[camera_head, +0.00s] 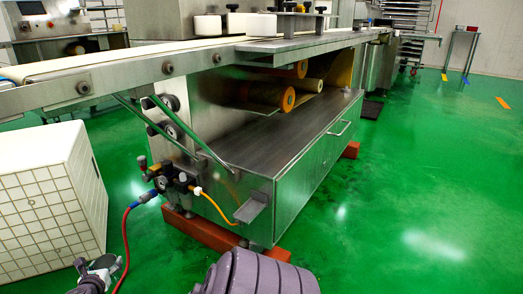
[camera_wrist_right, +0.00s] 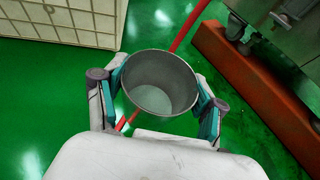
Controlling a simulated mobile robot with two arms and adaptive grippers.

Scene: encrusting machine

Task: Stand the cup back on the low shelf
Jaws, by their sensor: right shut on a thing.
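A grey round cup (camera_wrist_right: 160,84) sits between the fingers of my right gripper (camera_wrist_right: 158,100) in the right wrist view. The fingers are shut on it from both sides. Its open mouth faces the wrist camera, and the inside looks empty. In the head view my right gripper (camera_head: 98,272) is at the bottom left edge, low over the floor, between the white crate and the machine; the cup is hard to make out there. The low shelf (camera_head: 285,130) is the flat metal top of the cabinet under the conveyor, up and right of the gripper. My left gripper is not in view.
A white gridded crate (camera_head: 45,200) stands at left. A red hose (camera_head: 126,235) hangs from valves (camera_head: 170,180) at the machine's near corner. Slanted green-edged bars (camera_head: 190,135) cross the shelf's left end. Rollers (camera_head: 285,98) hang above its back. The shelf's front is clear.

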